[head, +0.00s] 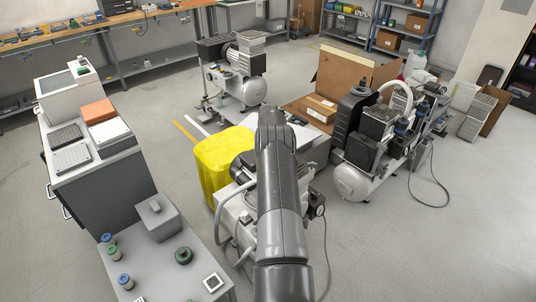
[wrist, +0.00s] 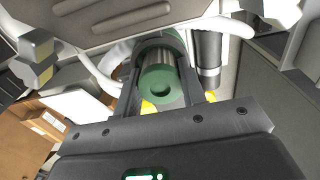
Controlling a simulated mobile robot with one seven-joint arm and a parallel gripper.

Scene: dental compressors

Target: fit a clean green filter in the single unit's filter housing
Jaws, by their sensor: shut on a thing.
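My gripper (wrist: 160,88) shows in the wrist view, its two dark fingers on either side of a green filter (wrist: 158,84). In the head view my arm hides my gripper and the filter. My arm reaches over a white compressor (head: 233,208) beside a yellow cover (head: 217,163).
A grey bench (head: 150,262) at front left holds small blue and green cylinders (head: 125,281), a round green part (head: 183,256) and a grey box (head: 157,220). Another compressor (head: 350,182) stands right, one (head: 252,92) behind. A hose (wrist: 100,72) runs close by my gripper. Floor at front right is clear.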

